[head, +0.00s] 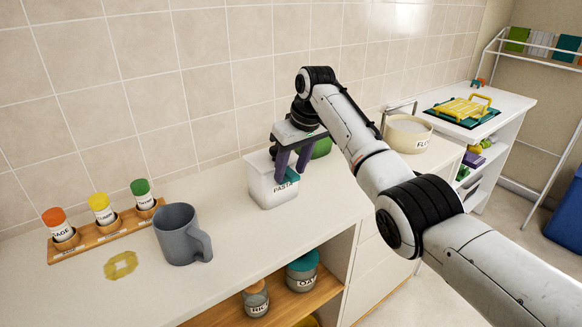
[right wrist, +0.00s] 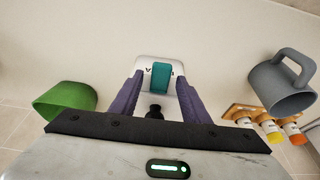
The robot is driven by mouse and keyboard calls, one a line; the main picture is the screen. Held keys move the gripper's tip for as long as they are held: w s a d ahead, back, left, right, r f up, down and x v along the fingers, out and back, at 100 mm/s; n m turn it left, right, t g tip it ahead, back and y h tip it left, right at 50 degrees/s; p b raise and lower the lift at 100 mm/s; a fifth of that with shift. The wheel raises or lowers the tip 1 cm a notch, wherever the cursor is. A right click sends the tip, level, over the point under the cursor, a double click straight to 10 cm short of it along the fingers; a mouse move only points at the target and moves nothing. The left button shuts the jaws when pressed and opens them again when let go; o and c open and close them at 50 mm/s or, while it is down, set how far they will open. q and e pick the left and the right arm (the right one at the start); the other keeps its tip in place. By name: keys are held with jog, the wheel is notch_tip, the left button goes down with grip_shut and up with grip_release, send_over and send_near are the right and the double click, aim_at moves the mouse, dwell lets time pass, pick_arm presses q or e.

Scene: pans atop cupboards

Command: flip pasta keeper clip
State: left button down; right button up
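The pasta keeper (head: 266,187) is a white tub lettered PASTA, upright on the counter. Its teal clip (head: 293,174) is on the side by my right gripper, partly hidden by a finger in the head view. In the right wrist view the white keeper (right wrist: 147,66) is straight ahead, with the teal clip (right wrist: 161,78) between the finger lines. My right gripper (head: 289,173) has its purple fingers apart at the keeper's clip side; in the wrist view (right wrist: 159,82) nothing shows held. Whether a finger touches the clip, I cannot tell. My left gripper is not in view.
A green bowl-like thing (head: 320,147) stands just behind the gripper. A flour tub (head: 407,135) is at right. Jars (head: 301,274) stand on the shelf below.

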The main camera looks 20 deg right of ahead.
jog(key=b+v, duration=0.1)
jog(key=v, duration=0.9)
jog(key=shift+r, duration=0.2)
jog(key=shift+s+f, duration=0.1)
dwell(0.4)
